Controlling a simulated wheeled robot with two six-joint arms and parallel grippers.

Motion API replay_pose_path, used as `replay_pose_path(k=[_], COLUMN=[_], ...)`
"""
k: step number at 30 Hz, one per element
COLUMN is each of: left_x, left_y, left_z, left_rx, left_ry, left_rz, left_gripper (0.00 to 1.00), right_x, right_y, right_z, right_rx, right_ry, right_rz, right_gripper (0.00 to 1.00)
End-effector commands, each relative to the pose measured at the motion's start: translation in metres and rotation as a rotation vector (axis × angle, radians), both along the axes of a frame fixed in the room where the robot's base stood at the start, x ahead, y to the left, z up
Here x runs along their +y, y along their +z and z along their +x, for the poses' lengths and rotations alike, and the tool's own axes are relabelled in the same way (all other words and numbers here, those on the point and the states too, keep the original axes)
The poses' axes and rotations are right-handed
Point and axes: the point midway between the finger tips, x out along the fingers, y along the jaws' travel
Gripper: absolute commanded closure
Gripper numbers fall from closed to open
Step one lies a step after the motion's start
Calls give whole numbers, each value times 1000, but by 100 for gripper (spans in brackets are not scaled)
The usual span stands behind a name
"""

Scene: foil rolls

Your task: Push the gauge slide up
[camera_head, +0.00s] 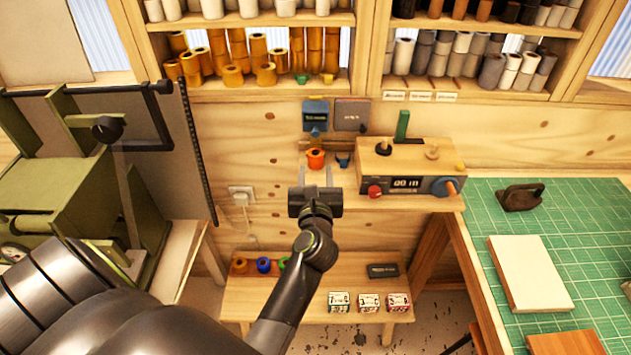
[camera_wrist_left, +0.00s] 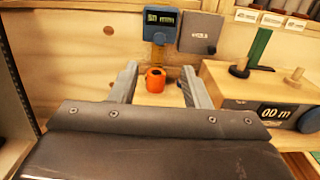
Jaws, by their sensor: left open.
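A blue gauge with a small display (camera_head: 315,112) is fixed to the wooden back wall, with a narrow yellowish strip below it. It also shows in the left wrist view (camera_wrist_left: 160,24), its display reading about 50 mm. I cannot clearly tell the slide from the gauge body. An orange roll (camera_head: 315,159) stands just below the gauge; it also shows in the left wrist view (camera_wrist_left: 155,81). My left gripper (camera_head: 316,176) is open and empty, in front of and below the gauge, its fingers appearing either side of the orange roll in the wrist view. My right gripper is not seen.
A grey box (camera_head: 351,114) is on the wall right of the gauge. A wooden unit with display and knobs (camera_head: 405,168) stands to the right. Shelves of rolls (camera_head: 265,90) are above. A low bench (camera_head: 320,260) is below, a green machine (camera_head: 60,180) at left.

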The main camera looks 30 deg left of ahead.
Motion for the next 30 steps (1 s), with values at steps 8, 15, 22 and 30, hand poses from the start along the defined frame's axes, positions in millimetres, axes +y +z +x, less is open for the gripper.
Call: replay_pose_path(k=[8, 15, 22, 30], left_x=[-15, -17, -17, -18], left_y=[0, 0, 0, -16], left_z=[-25, -28, -28, -27], left_rx=[0, 0, 0, 41], left_ry=[0, 1, 0, -8], left_rz=[0, 1, 1, 63], left_gripper=[57, 57, 57, 57], right_x=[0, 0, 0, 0], right_y=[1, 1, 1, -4], right_z=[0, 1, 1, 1], right_rx=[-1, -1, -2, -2], right_ry=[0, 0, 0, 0], right_rz=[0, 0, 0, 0], right_gripper=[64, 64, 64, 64])
